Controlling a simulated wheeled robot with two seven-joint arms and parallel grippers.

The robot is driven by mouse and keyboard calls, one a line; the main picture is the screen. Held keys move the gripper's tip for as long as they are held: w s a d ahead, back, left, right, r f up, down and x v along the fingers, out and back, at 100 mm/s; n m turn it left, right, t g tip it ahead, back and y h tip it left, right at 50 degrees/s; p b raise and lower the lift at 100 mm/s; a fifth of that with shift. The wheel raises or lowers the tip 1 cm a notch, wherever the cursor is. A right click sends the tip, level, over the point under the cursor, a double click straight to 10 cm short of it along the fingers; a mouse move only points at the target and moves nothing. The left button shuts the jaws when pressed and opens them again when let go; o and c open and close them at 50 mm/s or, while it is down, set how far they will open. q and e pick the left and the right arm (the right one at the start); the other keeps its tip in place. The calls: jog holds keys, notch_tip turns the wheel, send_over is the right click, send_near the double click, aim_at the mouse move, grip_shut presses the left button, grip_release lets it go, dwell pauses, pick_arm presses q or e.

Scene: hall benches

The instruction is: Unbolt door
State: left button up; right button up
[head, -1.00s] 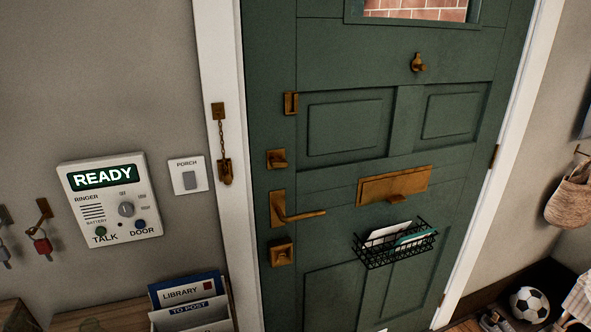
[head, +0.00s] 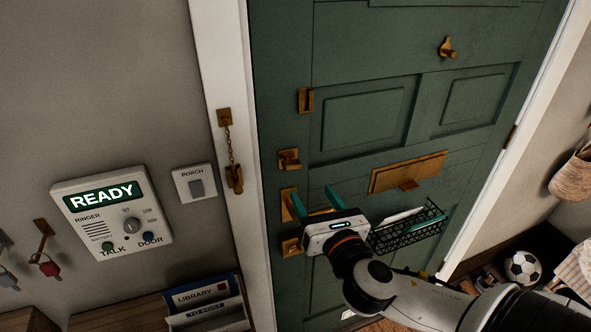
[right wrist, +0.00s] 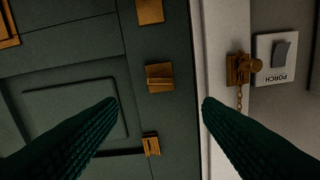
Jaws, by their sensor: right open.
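The green door (head: 370,170) is shut in its white frame. A brass thumb-turn (head: 289,160) sits on its left edge; it also shows in the right wrist view (right wrist: 159,77), its knob lying across the plate. Above it is a brass slotted plate (head: 305,100), also low in the wrist view (right wrist: 151,145). The lever handle's plate (head: 286,203) is partly hidden by my gripper, and a lower brass lock (head: 291,246) is below. My right gripper (head: 315,200) is open and empty before the handle area, fingers pointing up at the door. My left gripper is not in view.
A brass chain (head: 229,145) hangs on the frame, clear of the door's slotted plate. A wire basket (head: 405,234) with papers hangs right of my gripper, below the letter plate (head: 408,172). An intercom (head: 112,218) reading READY and a porch switch (head: 195,184) are on the left wall.

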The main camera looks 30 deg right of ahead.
aim_at(294, 167)
jog(key=x, duration=0.9)
jog(key=shift+w+d, duration=0.1)
jog(key=shift+w, duration=0.2)
jog(key=shift+w+d, duration=0.15)
jog(key=shift+w, duration=0.4)
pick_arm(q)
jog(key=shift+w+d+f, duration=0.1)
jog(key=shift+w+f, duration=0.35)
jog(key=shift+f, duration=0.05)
pick_arm(e)
jog(key=c, duration=1)
